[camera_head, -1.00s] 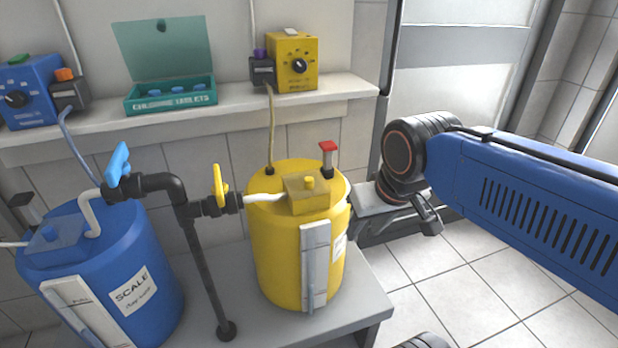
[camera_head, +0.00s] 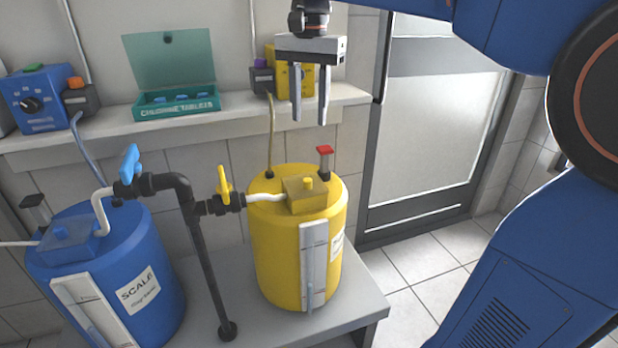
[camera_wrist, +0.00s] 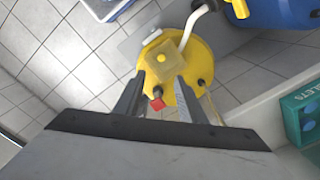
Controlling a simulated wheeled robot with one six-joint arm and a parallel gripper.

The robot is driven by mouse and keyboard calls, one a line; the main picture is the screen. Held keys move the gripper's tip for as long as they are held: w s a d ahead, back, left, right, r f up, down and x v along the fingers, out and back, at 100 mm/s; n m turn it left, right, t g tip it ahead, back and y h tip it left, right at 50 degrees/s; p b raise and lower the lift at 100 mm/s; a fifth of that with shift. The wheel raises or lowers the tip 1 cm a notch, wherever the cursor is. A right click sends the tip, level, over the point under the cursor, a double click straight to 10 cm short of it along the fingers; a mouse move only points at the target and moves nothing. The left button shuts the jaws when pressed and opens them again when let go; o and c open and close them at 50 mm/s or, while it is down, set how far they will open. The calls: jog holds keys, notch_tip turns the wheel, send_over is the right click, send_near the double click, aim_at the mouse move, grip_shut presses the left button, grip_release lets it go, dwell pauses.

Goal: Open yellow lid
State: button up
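The yellow lid (camera_head: 305,194) is a square, box-like cover with a small round knob on top of the yellow tank (camera_head: 268,250). It looks closed. In the wrist view the lid (camera_wrist: 165,62) shows beyond the fingertips, with its knob facing me. My gripper (camera_head: 309,122) is open and empty, pointing down above the tank, well clear of the lid. In the wrist view my gripper's fingers (camera_wrist: 160,82) spread apart, with the red-capped fitting (camera_wrist: 157,104) seen between them.
The red-topped fitting (camera_head: 324,160) stands behind the lid. A yellow valve handle (camera_head: 223,185) and black pipe (camera_head: 190,215) lie left of it. A shelf (camera_head: 90,135) behind carries a teal box (camera_head: 175,103) and a yellow pump (camera_head: 283,80). The blue tank (camera_head: 120,270) stands left.

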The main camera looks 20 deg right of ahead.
aim_at(307, 179)
jog(key=f, duration=1.7)
jog(key=shift+w+a, duration=0.15)
jog(key=shift+w, duration=0.1)
grip_shut()
